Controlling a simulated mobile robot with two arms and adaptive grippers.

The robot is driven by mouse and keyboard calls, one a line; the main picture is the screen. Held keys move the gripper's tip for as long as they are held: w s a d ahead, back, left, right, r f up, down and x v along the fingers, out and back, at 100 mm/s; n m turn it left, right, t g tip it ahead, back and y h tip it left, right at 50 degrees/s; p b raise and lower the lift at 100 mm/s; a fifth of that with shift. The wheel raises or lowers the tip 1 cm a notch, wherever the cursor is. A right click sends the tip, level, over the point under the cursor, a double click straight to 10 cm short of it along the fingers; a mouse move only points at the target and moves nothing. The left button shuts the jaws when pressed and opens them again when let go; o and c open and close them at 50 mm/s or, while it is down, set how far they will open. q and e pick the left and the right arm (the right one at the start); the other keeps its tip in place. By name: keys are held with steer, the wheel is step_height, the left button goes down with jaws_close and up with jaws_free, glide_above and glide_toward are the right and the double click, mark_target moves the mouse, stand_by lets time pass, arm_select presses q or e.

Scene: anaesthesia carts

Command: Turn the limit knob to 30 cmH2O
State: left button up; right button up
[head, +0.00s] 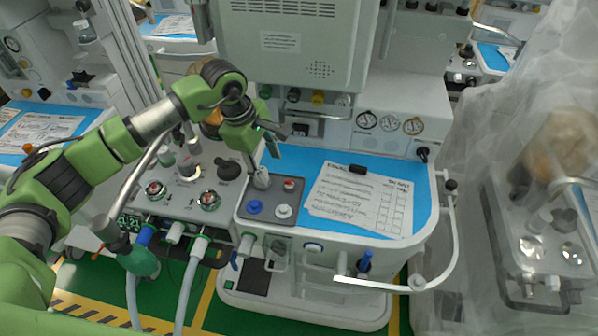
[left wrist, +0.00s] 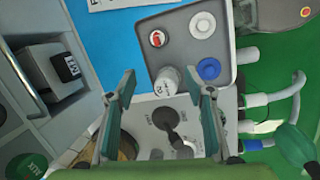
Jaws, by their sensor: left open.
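A tall pale grey knob (head: 261,178) stands at the back left corner of the grey panel (head: 270,218) on the cart. It bears small markings in the left wrist view (left wrist: 168,80) and is probably the limit knob; its setting is too small to read. My left gripper (head: 264,160) is open just above it. In the left wrist view the fingertips (left wrist: 166,78) lie on either side of the knob, with gaps to both. I cannot tell whether the fingertips are down at the knob's height. My right gripper is not in view.
A red-topped knob (head: 289,184), a blue knob (head: 254,206) and a white knob (head: 283,211) share the panel. A black lever knob (head: 228,169) stands to the left. A paper chart (head: 360,199) lies on the blue worktop (head: 421,200). The monitor (head: 290,45) rises behind.

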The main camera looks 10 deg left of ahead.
arm_select(q)
steer(key=d+h, duration=0.1)
steer(key=d, duration=0.1)
steer(key=s+d+h, duration=0.1)
steer(key=d, duration=0.2)
steer(key=s+d+h, duration=0.1)
steer(key=d, duration=0.2)
steer(key=shift+s+r, duration=0.1)
steer(key=shift+s, duration=0.05)
